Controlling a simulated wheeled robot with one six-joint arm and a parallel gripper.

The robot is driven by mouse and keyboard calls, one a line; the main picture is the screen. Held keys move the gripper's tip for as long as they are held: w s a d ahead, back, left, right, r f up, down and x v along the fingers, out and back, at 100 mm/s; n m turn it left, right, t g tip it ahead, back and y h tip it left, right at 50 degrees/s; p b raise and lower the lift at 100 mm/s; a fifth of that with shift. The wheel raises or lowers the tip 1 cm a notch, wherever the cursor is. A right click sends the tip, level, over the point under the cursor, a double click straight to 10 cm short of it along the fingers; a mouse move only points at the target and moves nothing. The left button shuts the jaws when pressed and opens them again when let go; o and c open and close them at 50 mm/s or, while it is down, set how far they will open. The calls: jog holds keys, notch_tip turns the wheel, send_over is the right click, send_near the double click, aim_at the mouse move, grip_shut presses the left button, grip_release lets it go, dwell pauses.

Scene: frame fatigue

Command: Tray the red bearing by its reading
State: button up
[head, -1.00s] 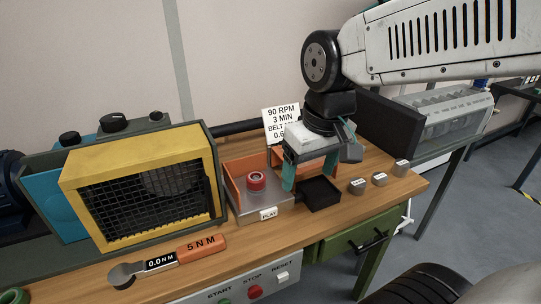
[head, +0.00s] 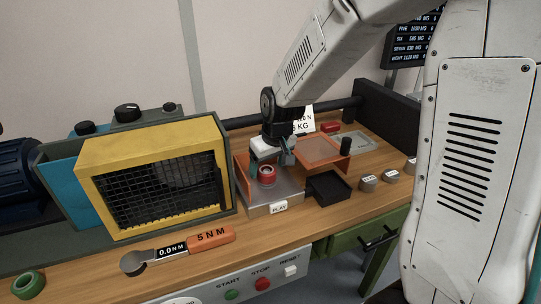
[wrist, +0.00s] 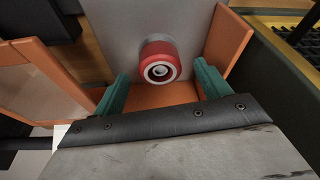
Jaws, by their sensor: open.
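The red bearing (head: 267,175) sits on the grey metal plate of the PLAY station (head: 288,197), which has orange walls. In the wrist view the red bearing (wrist: 159,62) shows its pale ring and dark bore, beyond the fingertips and roughly between them. My gripper (head: 270,161) is just above and behind the bearing in the head view. In the wrist view my gripper (wrist: 160,82) has its two green fingers spread apart, with nothing between them touching. A small black tray (head: 328,187) stands empty to the right of the station. No reading for the bearing is legible.
A yellow caged machine (head: 150,190) stands left of the station. Several small metal weights (head: 368,184) are right of the tray. A torque wrench (head: 180,250) and green ring (head: 28,284) lie in front.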

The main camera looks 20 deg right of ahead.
jog(key=shift+x, duration=1.25)
jog(key=c, duration=1.2)
jog(key=shift+o, duration=0.2)
jog(key=shift+r, duration=2.25)
jog(key=shift+r, duration=2.05)
jog(key=shift+s+a, duration=0.1)
